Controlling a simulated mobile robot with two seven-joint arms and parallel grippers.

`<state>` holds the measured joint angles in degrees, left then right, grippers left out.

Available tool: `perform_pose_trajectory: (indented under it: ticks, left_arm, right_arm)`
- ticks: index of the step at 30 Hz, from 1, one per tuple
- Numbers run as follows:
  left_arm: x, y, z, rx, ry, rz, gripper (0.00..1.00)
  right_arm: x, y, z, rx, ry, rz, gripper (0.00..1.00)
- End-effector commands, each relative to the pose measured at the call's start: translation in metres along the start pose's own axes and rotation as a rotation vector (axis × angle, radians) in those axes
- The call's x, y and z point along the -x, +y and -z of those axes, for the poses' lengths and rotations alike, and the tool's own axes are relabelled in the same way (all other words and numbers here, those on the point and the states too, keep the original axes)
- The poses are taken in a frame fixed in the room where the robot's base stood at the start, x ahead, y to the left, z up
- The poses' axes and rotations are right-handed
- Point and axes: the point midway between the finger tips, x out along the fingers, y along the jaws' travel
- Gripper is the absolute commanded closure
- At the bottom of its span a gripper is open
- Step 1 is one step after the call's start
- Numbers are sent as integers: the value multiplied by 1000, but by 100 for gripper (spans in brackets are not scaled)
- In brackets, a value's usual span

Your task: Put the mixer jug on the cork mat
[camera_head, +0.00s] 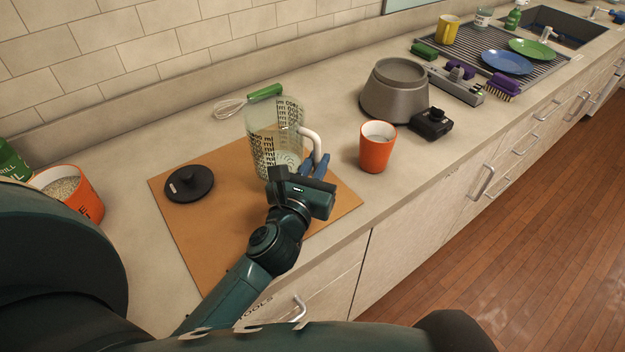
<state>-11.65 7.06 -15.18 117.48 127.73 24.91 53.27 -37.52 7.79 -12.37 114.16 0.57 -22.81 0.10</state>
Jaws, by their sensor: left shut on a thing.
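The mixer jug (262,150) is clear with dark printed markings and a white handle (312,140). It stands upright over the back right part of the brown cork mat (200,235). I cannot tell for certain whether its base touches the mat. My left gripper (315,164) has its blue fingers shut on the lower part of the jug's handle, on the jug's right side. The gripper body hides part of the mat and the jug's lower front. My right gripper is not in view.
A black lid (189,183) lies on the mat's left part. A whisk (245,101) lies behind the jug. An orange cup (377,147), a grey mixer base (394,90) and a small black device (431,123) stand to the right. An orange tub (70,192) stands left.

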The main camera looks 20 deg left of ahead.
Motion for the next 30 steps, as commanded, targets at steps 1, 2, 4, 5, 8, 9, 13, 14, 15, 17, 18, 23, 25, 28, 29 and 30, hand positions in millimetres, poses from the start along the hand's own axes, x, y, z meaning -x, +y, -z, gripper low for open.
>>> perform_pose_trajectory:
  ticks: [1, 2, 4, 5, 8, 9, 13, 14, 15, 17, 18, 23, 25, 28, 29, 30]
  left_arm:
    - [0, 0, 4, -1, -2, 0, 100]
    - [0, 0, 7, -1, -2, 0, 100]
    - [0, 0, 16, -1, -2, 0, 100]
    - [0, 0, 20, 0, -2, 0, 100]
    - [0, 0, 33, 0, -2, 0, 100]
    - [0, 0, 36, 0, -3, 0, 100]
    - [0, 0, 35, 0, -3, 0, 100]
    - [0, 0, 35, 0, -3, 0, 100]
    - [0, 0, 34, 0, -3, 0, 100]
    - [0, 0, 34, 0, -3, 0, 100]
    - [0, 0, 34, 0, -3, 0, 100]
    - [0, 0, 39, 0, -2, 0, 100]
    - [0, 0, 38, 1, 0, -1, 82]
    - [0, 0, 38, 1, 0, -1, 74]
    - [0, 0, 38, 1, 0, -1, 72]
    - [0, 0, 38, 1, 0, 0, 68]
  right_arm:
    - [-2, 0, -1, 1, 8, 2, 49]
    - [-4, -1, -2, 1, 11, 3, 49]
    - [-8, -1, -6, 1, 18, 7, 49]
    - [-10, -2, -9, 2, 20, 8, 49]
    - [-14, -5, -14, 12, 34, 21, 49]
    - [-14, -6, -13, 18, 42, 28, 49]
    - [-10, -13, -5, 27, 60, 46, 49]
    - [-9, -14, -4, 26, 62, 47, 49]
    - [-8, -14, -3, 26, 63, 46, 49]
    - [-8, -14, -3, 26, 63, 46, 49]
    - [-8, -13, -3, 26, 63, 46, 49]
    - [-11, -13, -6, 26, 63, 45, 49]
    - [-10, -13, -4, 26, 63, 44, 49]
    - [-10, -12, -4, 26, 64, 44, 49]
    - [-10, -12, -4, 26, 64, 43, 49]
    - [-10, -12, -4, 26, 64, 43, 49]
